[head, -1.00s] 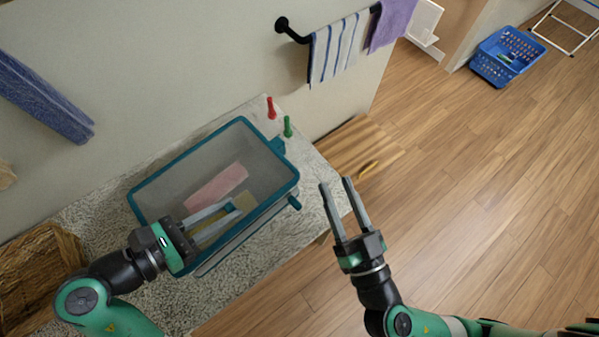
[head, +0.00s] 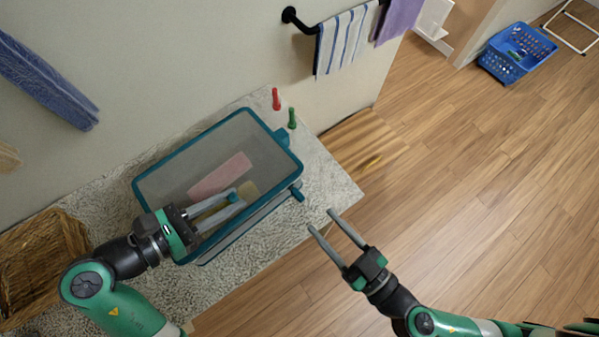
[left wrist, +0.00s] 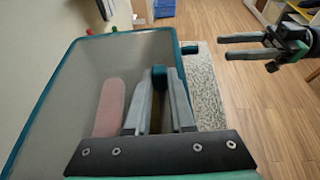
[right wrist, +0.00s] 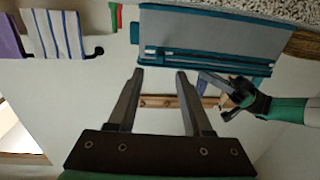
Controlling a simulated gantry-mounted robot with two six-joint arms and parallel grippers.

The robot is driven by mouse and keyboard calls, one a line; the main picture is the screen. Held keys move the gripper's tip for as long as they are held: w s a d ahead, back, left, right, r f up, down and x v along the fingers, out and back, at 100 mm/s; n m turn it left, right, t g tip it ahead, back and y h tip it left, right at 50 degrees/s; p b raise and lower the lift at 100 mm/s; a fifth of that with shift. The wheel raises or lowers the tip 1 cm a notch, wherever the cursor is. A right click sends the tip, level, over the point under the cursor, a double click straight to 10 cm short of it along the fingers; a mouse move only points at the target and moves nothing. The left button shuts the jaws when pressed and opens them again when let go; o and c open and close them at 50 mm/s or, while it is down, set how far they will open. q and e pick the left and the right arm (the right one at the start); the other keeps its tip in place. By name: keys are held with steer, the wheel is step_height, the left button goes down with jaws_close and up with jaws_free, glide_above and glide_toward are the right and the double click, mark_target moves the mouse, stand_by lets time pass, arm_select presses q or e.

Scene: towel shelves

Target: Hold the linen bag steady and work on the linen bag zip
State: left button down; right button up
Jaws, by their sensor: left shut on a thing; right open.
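The linen bag (head: 150,184) is a grey box shape with teal edging, lying on the stone-like counter; it also shows in the left wrist view (left wrist: 62,105) and at the top of the right wrist view (right wrist: 215,38). My left gripper (head: 235,196) is shut on a small teal tab (left wrist: 158,78) on the bag's near side. A teal piece (head: 298,194), perhaps the zip pull, sticks out at the bag's near right corner. My right gripper (head: 321,220) is open and empty, its fingertips just right of and below that piece, apart from it.
A red peg (head: 276,99) and a green peg (head: 292,119) stand behind the bag's right end. A wicker basket (head: 42,262) is at the left. Towels hang on a wall rail (head: 298,20). The counter's right end is clear.

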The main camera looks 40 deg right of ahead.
mark_target(299, 195)
steer(key=w, duration=0.6)
steer(key=w+a, duration=0.1)
steer(key=w, duration=0.2)
steer(key=shift+c, duration=0.2)
jaws_close()
stand_by(1.0)
